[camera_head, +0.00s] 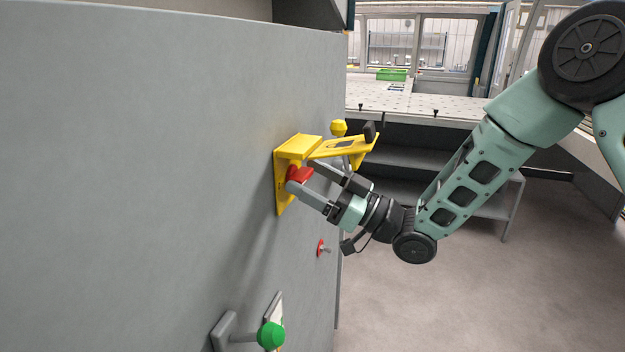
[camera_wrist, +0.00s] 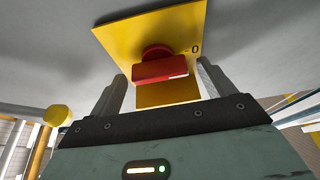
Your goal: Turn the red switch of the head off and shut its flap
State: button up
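The red switch (camera_head: 301,174) sits on a yellow housing (camera_head: 299,145) on the grey machine wall. Its yellow flap (camera_head: 346,147), with a window and a dark knob (camera_head: 369,131), stands open, sticking out from the wall above my gripper. My gripper (camera_head: 301,176) reaches the switch from the right. In the wrist view, the red handle (camera_wrist: 160,70) lies crosswise between the two fingers (camera_wrist: 162,88). The fingers are apart, with a narrow gap seeming to show at each side. A "0" mark stands on the yellow plate (camera_wrist: 118,35) to the right of the switch.
A yellow knob (camera_head: 338,127) on a stalk is just behind the flap. Below are a small red knob (camera_head: 321,248) and a green knob (camera_head: 270,335) sticking out of the wall. A table with a green crate (camera_head: 392,75) is behind. The floor at right is clear.

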jog(key=b+v, duration=0.5)
jog(key=v, duration=1.2)
jog(key=shift+d+f, duration=0.15)
